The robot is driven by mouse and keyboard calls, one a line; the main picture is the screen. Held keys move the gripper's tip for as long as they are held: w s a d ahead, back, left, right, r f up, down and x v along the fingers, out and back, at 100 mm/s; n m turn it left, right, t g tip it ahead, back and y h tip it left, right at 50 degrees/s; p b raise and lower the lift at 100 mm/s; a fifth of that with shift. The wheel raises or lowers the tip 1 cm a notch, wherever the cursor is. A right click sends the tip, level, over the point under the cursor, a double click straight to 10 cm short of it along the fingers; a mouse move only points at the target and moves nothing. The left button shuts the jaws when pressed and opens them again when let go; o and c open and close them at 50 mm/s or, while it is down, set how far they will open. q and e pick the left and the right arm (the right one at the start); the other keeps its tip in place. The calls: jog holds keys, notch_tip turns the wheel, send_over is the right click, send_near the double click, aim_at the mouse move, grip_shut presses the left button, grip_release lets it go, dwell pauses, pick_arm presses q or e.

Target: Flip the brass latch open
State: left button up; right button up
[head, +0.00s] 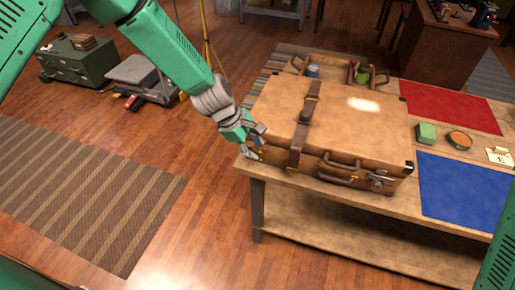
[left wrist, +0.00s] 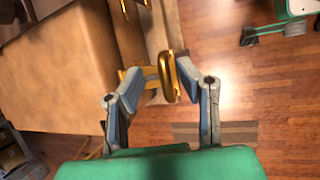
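A brown leather suitcase (head: 335,115) lies closed on a wooden workbench, with dark straps and a handle on its front. My left gripper (head: 254,145) is low at the suitcase's left front corner. In the left wrist view the brass latch (left wrist: 168,76) stands at the suitcase's edge, between the two fingertips of my left gripper (left wrist: 166,78). In the head view the gripper hides the latch.
The workbench (head: 345,230) carries a red mat (head: 450,105), a blue mat (head: 465,192), a green block (head: 425,134) and a round orange-topped tin (head: 460,140) right of the suitcase. Open floor and a striped rug (head: 85,190) lie to the left.

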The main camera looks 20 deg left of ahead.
pick_arm(q)
jog(key=v, duration=1)
jog(key=shift+r, duration=0.25)
jog(key=shift+a, duration=0.1)
jog(key=shift+a, duration=0.1)
